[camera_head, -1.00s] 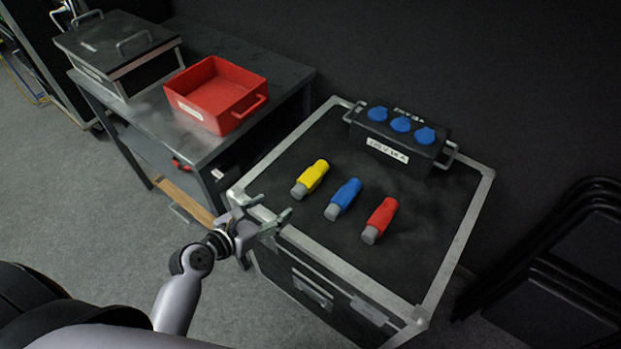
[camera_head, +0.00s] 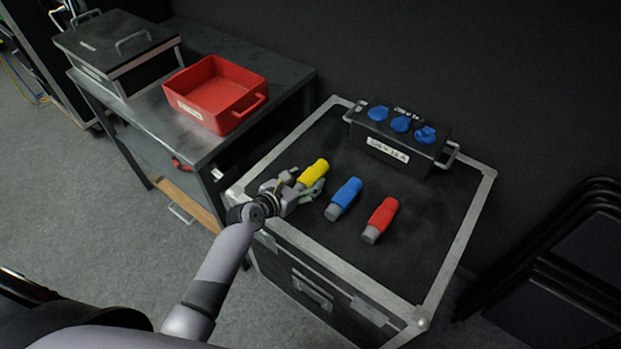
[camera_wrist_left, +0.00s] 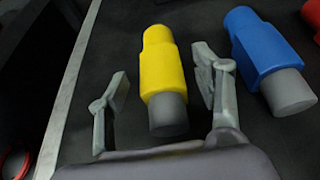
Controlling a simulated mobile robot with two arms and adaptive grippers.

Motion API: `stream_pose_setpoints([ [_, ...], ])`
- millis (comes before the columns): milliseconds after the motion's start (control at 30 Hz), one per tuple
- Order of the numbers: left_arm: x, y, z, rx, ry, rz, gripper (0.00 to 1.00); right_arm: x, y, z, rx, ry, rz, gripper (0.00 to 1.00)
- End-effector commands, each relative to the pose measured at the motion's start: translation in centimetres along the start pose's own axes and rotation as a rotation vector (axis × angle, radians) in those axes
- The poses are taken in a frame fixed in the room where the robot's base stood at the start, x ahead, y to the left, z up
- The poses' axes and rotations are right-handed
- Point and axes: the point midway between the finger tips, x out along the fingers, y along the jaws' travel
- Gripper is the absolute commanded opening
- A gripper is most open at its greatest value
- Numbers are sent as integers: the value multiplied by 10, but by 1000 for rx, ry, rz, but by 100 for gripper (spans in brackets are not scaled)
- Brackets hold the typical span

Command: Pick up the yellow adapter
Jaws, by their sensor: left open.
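The yellow adapter (camera_head: 314,173), with a grey plug end, lies on top of the black flight case (camera_head: 410,225). My left gripper (camera_head: 305,186) is open around its grey end. In the left wrist view, the yellow adapter (camera_wrist_left: 163,75) lies between the two open fingers (camera_wrist_left: 158,95), with a gap on each side. The right finger is closer to it than the left one. My right gripper is not in view.
A blue adapter (camera_head: 345,196) lies just right of the yellow one, close to my right-hand finger, and a red adapter (camera_head: 381,218) beyond it. A black power box (camera_head: 400,138) with blue sockets stands at the back. A red bin (camera_head: 218,92) stands on the side table (camera_head: 160,118).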

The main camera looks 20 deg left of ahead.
Motion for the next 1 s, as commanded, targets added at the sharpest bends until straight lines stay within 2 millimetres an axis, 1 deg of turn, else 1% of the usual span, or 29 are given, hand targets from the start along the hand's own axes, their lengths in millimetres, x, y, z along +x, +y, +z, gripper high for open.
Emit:
stream_pose_setpoints([
  [33,7,-1,-2,0,1,-2,60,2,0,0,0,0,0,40],
  [100,12,-1,-2,-1,2,-1,60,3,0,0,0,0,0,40],
  [367,13,-1,-2,-1,2,-1,60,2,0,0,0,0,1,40],
  [1000,13,-1,-2,-1,2,-1,17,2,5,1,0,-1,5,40],
])
